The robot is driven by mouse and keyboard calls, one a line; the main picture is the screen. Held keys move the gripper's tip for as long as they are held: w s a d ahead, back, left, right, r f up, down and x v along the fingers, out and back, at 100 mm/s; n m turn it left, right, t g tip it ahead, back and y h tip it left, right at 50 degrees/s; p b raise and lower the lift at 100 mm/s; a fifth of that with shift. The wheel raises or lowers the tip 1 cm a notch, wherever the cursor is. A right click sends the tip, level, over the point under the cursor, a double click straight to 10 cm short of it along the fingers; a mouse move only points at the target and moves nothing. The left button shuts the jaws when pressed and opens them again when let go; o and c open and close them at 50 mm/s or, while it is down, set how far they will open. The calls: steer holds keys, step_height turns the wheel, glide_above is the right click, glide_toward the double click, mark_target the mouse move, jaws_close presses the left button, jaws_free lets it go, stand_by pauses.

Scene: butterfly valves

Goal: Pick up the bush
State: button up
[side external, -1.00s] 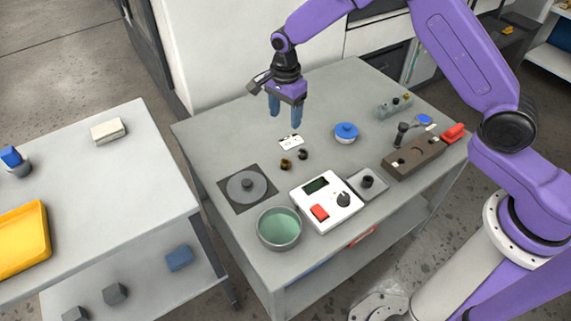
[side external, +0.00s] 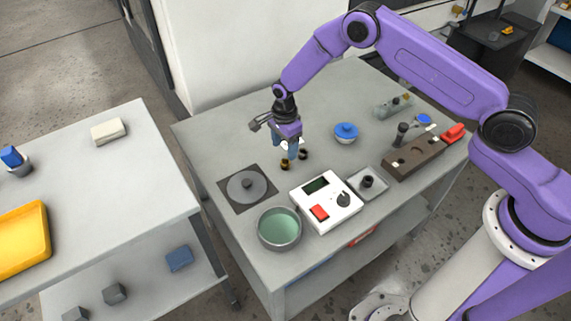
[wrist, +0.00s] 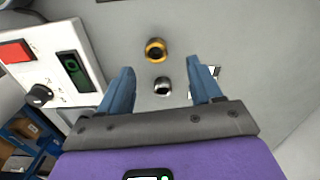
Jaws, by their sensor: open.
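Two small ring-shaped pieces that look like bushes stand close together on the grey table. One is brass-coloured (side external: 284,165) and the other is dark or steel-coloured (side external: 303,154). The wrist view shows the brass ring (wrist: 156,50) and the shiny steel ring (wrist: 163,86) apart, with their holes facing up. My gripper (side external: 291,154) is open and empty, with blue fingers pointing down just above them. In the wrist view my gripper (wrist: 160,68) has the steel ring between its fingers and the brass ring near the line of the fingertips.
A white control box (side external: 326,202) with a red button and knob stands in front. A grey disc on a dark plate (side external: 247,188), a green bowl (side external: 279,229), a blue-lidded pot (side external: 346,133) and a brown block (side external: 414,156) surround the rings. The table's back is clear.

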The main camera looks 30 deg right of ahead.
mark_target(286, 159)
steer(key=shift+s+f, duration=0.15)
steer(key=shift+f, duration=1.3)
steer(key=shift+s+f, duration=0.1)
steer(key=shift+f, duration=1.3)
steer(key=c, duration=1.2)
